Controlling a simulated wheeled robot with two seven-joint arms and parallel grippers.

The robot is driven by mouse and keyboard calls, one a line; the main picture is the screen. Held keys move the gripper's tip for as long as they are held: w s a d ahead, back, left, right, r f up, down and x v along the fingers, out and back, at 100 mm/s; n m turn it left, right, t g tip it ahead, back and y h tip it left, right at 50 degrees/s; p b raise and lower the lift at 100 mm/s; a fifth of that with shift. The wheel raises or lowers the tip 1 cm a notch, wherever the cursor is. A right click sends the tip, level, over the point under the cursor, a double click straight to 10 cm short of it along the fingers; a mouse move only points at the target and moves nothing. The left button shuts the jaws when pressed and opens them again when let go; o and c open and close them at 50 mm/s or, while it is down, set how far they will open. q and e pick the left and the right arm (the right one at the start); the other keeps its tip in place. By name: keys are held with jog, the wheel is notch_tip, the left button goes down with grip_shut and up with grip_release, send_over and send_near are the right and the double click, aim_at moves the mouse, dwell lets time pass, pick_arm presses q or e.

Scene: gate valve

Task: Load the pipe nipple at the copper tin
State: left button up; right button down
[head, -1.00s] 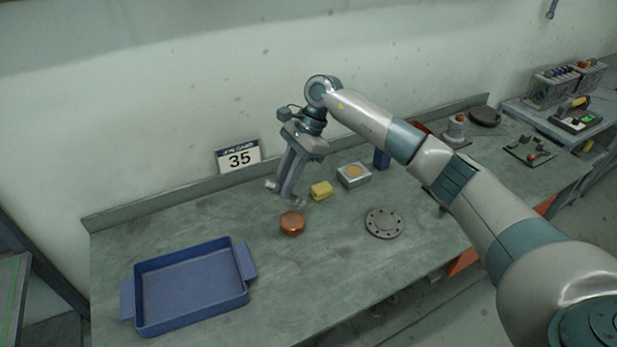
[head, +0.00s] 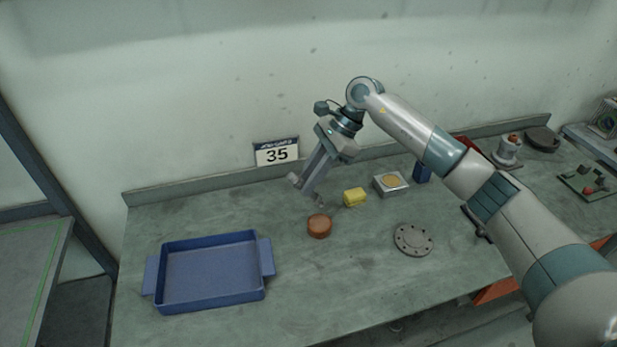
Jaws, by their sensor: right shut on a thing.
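The copper tin (head: 319,226), a short round reddish-brown piece, stands on the grey-green bench near its middle. My right gripper (head: 307,191) points down above the bench, just behind and left of the tin and apart from it in the picture. It is shut on a small grey piece, seemingly the pipe nipple (head: 294,179), whose pale ends show on either side of the fingers. The fingers hide its middle. My left gripper is not in view.
A blue tray (head: 160,298) stands at the left. Right of the tin are a yellow block (head: 355,197), a metal box with a round yellow top (head: 391,184) and a grey flange (head: 413,240). Bench between tray and flange is mostly clear.

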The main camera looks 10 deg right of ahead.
jog(key=shift+f, duration=2.75)
jog(key=shift+f+b, duration=0.55)
jog(key=shift+b, duration=0.2)
jog(key=shift+s+f+b, duration=0.1)
jog(key=shift+f+b, duration=0.05)
jog(key=shift+b, duration=0.45)
dwell(2.1)
jog(key=shift+r, duration=0.8)
jog(key=shift+r+p, duration=0.6)
jog(key=shift+r, duration=2.25)
